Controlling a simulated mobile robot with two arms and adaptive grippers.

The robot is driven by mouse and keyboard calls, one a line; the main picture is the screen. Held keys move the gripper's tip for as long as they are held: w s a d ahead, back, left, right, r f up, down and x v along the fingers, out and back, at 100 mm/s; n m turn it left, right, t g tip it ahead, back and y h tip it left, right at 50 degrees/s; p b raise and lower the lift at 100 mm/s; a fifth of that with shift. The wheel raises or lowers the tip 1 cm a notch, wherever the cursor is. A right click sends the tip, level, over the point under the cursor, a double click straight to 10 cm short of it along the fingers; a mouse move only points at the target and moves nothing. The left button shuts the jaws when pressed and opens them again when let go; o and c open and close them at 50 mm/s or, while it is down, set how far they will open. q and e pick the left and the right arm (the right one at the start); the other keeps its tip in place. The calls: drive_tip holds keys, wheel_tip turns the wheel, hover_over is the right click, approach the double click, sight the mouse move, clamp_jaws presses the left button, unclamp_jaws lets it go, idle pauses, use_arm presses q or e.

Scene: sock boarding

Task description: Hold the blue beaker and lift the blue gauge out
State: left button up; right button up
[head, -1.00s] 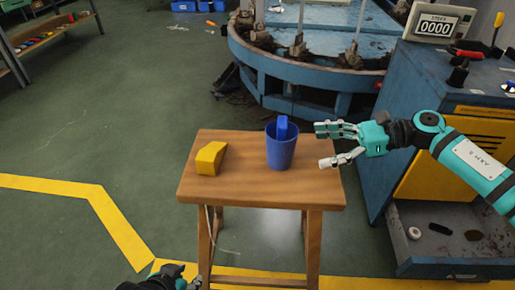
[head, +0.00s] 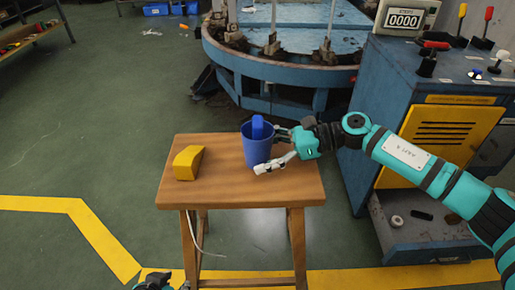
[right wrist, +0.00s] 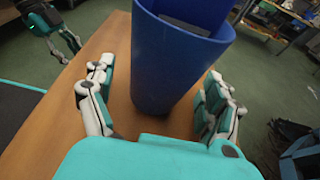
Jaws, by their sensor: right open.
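The blue beaker (head: 258,150) stands upright on the right half of the wooden stool (head: 222,192). The blue gauge (head: 258,128) stands inside it with its top above the rim. My right gripper (head: 279,151) is at the beaker's right side. In the right wrist view its open fingers (right wrist: 155,105) lie on both sides of the beaker (right wrist: 178,62), with a gap visible at the left. The gauge's end shows inside the rim there (right wrist: 187,24). My left gripper (head: 155,283) is low at the head view's bottom edge, mostly cut off. In the right wrist view (right wrist: 66,46) its fingers look spread and empty.
A yellow wedge-shaped block (head: 188,162) lies on the stool's left half. A blue cabinet with a yellow panel (head: 440,145) stands to the right, and a round blue machine (head: 285,65) behind. The floor left of the stool is clear.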

drive_tip(key=shift+a, duration=0.1)
drive_tip(key=c, duration=0.9)
